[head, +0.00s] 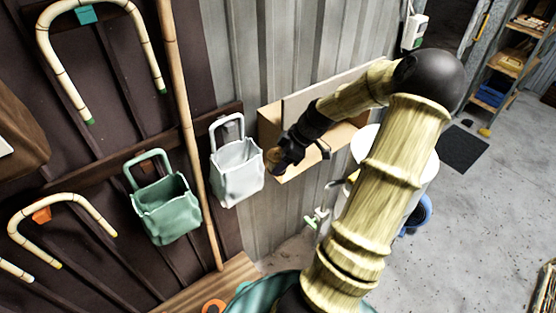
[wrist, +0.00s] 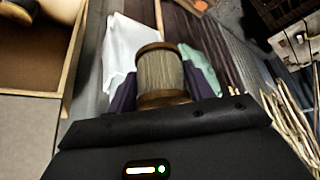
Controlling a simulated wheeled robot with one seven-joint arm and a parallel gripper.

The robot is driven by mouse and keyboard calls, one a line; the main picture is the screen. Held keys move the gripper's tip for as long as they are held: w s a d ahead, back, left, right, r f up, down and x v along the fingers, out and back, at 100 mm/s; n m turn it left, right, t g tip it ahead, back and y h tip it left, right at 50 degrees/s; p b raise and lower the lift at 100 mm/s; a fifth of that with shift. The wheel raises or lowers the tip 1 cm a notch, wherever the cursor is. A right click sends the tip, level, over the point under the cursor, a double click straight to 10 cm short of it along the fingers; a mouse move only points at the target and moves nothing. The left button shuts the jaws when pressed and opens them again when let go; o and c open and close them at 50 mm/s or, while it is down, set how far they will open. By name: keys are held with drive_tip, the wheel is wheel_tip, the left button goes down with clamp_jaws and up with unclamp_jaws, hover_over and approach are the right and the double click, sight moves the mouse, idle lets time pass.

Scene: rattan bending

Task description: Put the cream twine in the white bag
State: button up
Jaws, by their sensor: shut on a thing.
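The white bag (head: 237,178) hangs open-topped by its handle on the dark wall in the head view. It also shows behind the left finger in the wrist view (wrist: 122,42). My gripper (head: 277,158) is just right of the white bag in the head view, near its upper edge. In the wrist view, the cream twine (wrist: 160,72) is a spool with brown end discs. It sits between my two dark fingers, which are shut on it. In the head view my gripper mostly hides the spool.
A green bag (head: 166,208) hangs left of the white bag, with a wooden pole (head: 186,120) between them. A wooden box (head: 307,165) is on the wall behind my gripper. Bent rattan canes (head: 62,200) hang at left. Open concrete floor (head: 470,230) lies right.

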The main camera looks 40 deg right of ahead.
drive_tip(key=shift+w+a, duration=0.2)
drive_tip(key=shift+w, duration=0.2)
drive_tip(key=w+f+b, duration=0.1)
drive_tip(key=w+f, duration=0.1)
drive_tip(key=w, duration=1.1)
drive_tip(key=shift+w+a+b, duration=0.2)
drive_tip(key=shift+w+b, duration=0.15)
idle(0.4)
drive_tip(key=o, duration=1.1)
drive_tip(key=shift+r, duration=0.1)
wheel_tip(320, 180, up, 10)
drive_tip(key=b, duration=0.4)
drive_tip(key=shift+s, duration=0.15)
